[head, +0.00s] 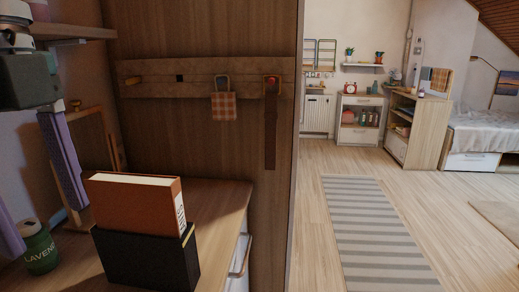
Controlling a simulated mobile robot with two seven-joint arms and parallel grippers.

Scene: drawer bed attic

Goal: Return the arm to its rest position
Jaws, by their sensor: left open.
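My left gripper (46,229) is at the left edge of the head view, with its dark grey body above and two purple fingers pointing down. The fingers are wide apart, with no object visibly held between them. A green can (38,252) with a "LAVENDER" label stands just below and behind the fingertips; whether they touch it is unclear. My right gripper is not in view.
An orange book (130,190) stands in a black holder (150,262) on the wooden top (215,205). A wooden frame (92,150) leans behind. A striped rug (375,235) lies on open floor.

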